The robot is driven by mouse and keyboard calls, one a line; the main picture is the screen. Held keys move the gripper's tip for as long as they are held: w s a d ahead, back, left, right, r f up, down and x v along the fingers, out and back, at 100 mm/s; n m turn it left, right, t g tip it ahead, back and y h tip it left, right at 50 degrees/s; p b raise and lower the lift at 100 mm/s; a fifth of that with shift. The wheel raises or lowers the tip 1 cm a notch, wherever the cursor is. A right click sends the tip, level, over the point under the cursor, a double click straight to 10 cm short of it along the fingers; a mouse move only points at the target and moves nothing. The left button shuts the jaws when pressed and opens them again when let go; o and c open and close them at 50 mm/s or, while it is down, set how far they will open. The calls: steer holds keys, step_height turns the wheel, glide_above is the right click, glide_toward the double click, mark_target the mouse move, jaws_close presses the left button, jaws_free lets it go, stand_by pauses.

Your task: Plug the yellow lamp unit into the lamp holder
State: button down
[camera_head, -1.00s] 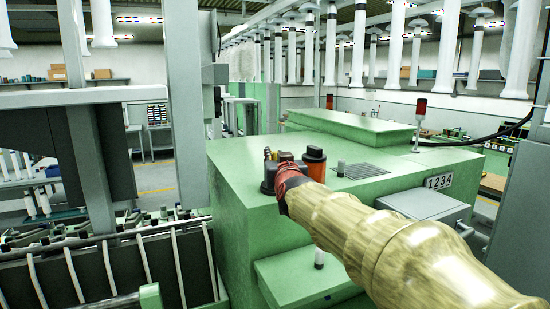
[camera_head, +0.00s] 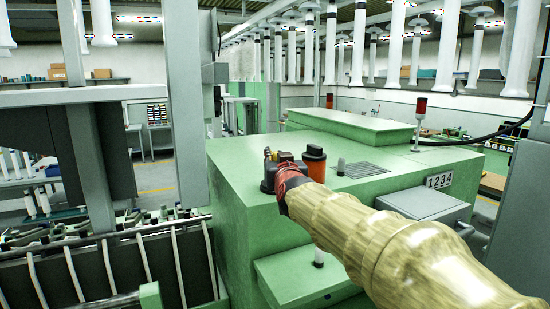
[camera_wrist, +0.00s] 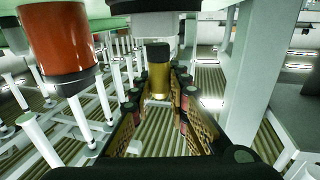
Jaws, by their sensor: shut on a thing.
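The yellow lamp unit (camera_wrist: 158,78) is between the two fingers of my gripper (camera_wrist: 158,112) in the wrist view. Its body is gold-yellow with a dark end at the top of the picture. The held lamp is not clear there, hidden by my gripper and arm.
An orange lamp (camera_head: 314,164) stands close right of my gripper; an orange-red cylinder shows large in the wrist view (camera_wrist: 60,40). A short grey post (camera_head: 341,167) and a grille (camera_head: 362,170) are on the green machine (camera_head: 235,180). A grey column (camera_head: 185,110) rises left.

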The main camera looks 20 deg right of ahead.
steer(key=shift+f+b, duration=1.05)
steer(key=shift+f, duration=0.2)
steer(key=c, duration=1.6)
jaws_free()
steer(key=shift+c, duration=0.2)
steer(key=v, duration=1.2)
